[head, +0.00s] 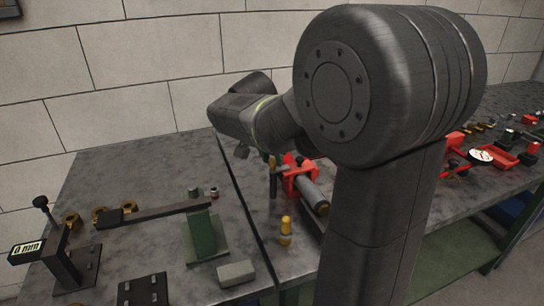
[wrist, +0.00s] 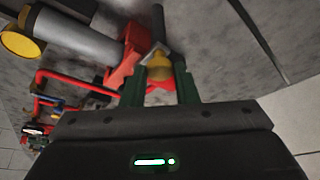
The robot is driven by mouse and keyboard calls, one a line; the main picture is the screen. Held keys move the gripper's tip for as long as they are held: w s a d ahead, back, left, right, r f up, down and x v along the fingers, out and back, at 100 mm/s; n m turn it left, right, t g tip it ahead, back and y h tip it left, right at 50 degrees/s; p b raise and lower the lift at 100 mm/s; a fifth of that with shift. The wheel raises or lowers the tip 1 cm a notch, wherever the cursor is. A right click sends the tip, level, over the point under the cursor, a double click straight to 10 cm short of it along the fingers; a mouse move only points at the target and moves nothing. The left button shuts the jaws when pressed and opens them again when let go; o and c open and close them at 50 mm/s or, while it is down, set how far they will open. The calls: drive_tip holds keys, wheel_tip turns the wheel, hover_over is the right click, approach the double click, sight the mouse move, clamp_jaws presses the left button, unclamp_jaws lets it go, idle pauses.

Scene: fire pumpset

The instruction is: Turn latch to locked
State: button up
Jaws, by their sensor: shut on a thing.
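My gripper (wrist: 160,84) is shut on a brass-yellow knob (wrist: 159,66), with one green finger on each side of it. The knob sits by a dark metal rod (wrist: 158,25) and a red bracket (wrist: 128,62). In the head view the red bracket (head: 300,180) stands on the bench with a grey cylinder (head: 309,192), and a dark upright rod (head: 273,186) is beside it. I take the knob and rod to be the latch; no locked marking is legible. My own arm hides part of this area in the head view.
A green stand (head: 206,237) with a long dark bar (head: 165,211) is on the left of the bench. A brass-topped post (head: 285,229) and a grey block (head: 236,273) stand near the front. Red parts (head: 497,157) lie on the right. A block wall is behind.

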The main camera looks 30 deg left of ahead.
drive_tip(key=o, duration=1)
drive_tip(key=p+v, duration=0.1)
drive_tip(key=v, duration=1.3)
drive_tip(key=shift+w, duration=0.1)
drive_tip(key=shift+f, duration=0.1)
drive_tip(key=b+x, duration=0.1)
drive_tip(key=x, duration=1.2)
drive_tip(key=shift+w+f, duration=0.15)
drive_tip(key=shift+f, duration=0.2)
